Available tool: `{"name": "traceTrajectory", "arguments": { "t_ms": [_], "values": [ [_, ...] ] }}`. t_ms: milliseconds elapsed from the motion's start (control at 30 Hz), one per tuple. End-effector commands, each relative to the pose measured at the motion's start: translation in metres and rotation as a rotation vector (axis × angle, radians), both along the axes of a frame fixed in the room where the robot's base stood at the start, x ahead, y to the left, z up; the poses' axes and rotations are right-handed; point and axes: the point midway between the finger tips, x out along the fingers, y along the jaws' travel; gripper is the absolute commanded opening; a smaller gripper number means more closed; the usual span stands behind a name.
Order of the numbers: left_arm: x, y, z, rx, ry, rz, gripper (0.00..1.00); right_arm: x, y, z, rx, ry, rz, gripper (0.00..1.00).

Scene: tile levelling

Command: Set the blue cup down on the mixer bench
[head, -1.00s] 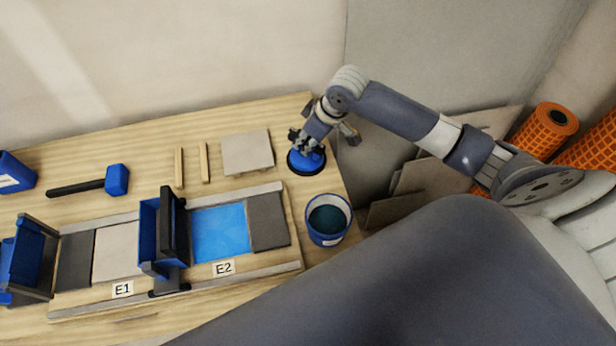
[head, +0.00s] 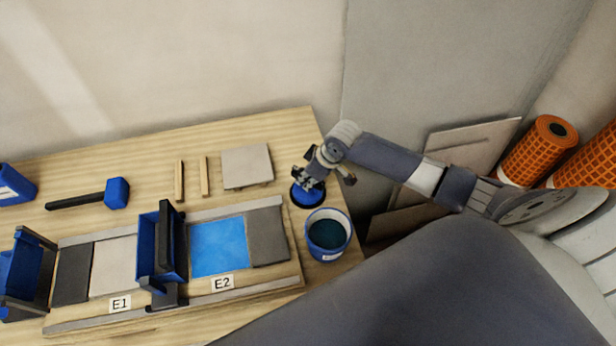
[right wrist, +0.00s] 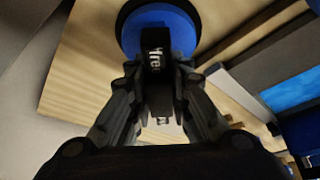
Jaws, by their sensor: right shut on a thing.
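The blue cup (head: 307,196) is a round blue disc with a black rim, like a suction cup with a handle. My right gripper (head: 310,178) is shut on its black handle from above. In the right wrist view the blue cup (right wrist: 158,32) is beyond the fingers (right wrist: 160,75), over bare wood. It is near the right edge of the wooden bench (head: 225,138), just behind a bucket. I cannot tell whether its underside touches the wood. Nothing in view names this as the mixer bench. My left gripper is not in view.
The bucket (head: 328,235) with dark teal contents stands close in front of the cup. Left of it are a grey tile (head: 246,166), two wooden strips, a mallet (head: 116,193) and the tile frame marked E1 and E2. Orange rolls (head: 540,150) stand at the right.

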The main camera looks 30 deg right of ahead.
Motion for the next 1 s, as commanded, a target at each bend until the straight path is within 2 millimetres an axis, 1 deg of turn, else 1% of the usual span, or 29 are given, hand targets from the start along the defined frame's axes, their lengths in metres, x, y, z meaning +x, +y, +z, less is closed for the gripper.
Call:
{"name": "traceTrajectory", "arguments": {
  "t_ms": [133, 167, 200, 233, 533, 667, 767, 1000],
  "values": [
    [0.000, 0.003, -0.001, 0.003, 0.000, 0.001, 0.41, 0.001, 0.000, -0.002, 0.001, -0.002, 0.000, 0.00],
    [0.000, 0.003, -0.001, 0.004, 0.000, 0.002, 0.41, 0.000, 0.000, -0.003, -0.001, 0.001, 0.000, 0.23],
    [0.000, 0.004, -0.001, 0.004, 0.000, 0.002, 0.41, 0.000, 0.000, -0.003, -0.001, 0.001, 0.000, 0.32],
    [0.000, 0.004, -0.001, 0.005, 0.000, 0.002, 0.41, 0.000, 0.000, -0.003, -0.001, 0.001, 0.000, 0.38],
    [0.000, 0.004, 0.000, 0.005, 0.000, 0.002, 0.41, 0.000, 0.000, -0.002, -0.001, 0.001, 0.000, 0.38],
    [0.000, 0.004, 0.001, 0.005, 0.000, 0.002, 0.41, -0.001, -0.001, 0.004, 0.001, -0.001, 0.000, 0.38],
    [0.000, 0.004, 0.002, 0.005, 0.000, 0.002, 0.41, -0.005, -0.004, 0.016, 0.000, 0.000, 0.001, 0.38],
    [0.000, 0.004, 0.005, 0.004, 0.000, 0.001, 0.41, -0.021, -0.014, 0.063, -0.003, -0.003, 0.002, 0.38]
  ]
}}
